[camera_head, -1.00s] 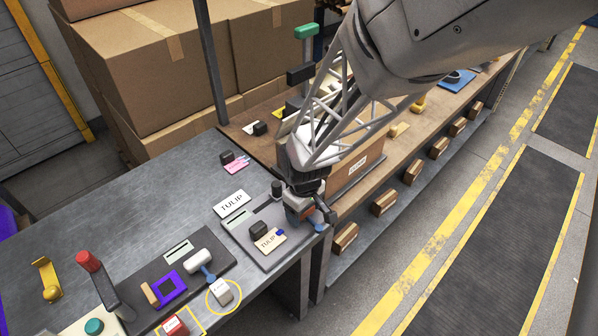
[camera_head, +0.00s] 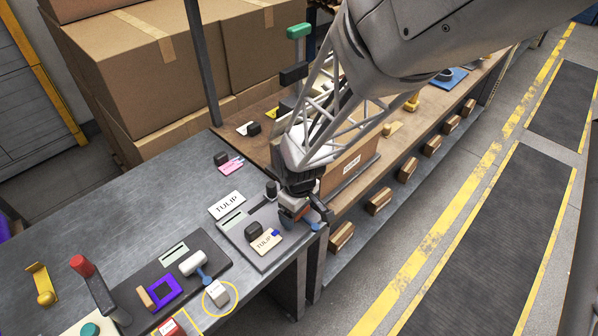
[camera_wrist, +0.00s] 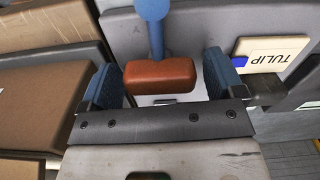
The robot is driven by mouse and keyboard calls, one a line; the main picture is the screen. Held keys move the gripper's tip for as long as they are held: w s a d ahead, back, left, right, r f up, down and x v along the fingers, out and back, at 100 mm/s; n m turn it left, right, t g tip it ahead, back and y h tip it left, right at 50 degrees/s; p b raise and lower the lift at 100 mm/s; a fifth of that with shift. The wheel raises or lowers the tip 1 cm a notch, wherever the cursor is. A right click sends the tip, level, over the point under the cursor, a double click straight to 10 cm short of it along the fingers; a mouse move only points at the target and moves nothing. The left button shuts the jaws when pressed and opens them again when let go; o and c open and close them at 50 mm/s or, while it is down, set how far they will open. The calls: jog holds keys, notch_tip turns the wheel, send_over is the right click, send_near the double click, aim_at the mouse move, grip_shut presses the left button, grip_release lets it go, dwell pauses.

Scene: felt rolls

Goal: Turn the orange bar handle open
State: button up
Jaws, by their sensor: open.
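The orange bar handle (camera_wrist: 160,76) is a short, rounded orange-brown block on a blue stem (camera_wrist: 154,32) with a round blue end. In the wrist view it lies crosswise between the two blue finger pads of my gripper (camera_wrist: 163,74). My gripper is open, with one pad close to each end of the bar. Whether either pad touches it I cannot tell. In the head view my gripper (camera_head: 294,205) is down at the right end of the grey bench, by a dark grey plate (camera_head: 262,258), and mostly hides the bar.
A TULIP card with a blue corner (camera_wrist: 270,52) lies close to the right finger. A brown box (camera_wrist: 40,95) stands left of the gripper. In the head view, a red-topped lever (camera_head: 82,266), a white-headed handle (camera_head: 193,263) and a purple frame (camera_head: 163,293) stand on the bench.

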jog(key=shift+r, duration=0.15)
jog(key=shift+r, duration=2.35)
jog(key=shift+d+r, duration=0.15)
jog(key=shift+r, duration=0.05)
jog(key=s+d+r+m+t, duration=0.1)
jog(key=s+d+r+m, duration=0.4)
jog(key=s+d+r, duration=0.3)
jog(key=s+d+r+m+t, duration=0.1)
jog(key=s+d+r+m, duration=0.4)
jog(key=r, duration=0.8)
jog(key=s+d, duration=0.2)
jog(key=d, duration=0.2)
jog(key=shift+s+d+t, duration=0.3)
jog(key=shift+s+d, duration=0.1)
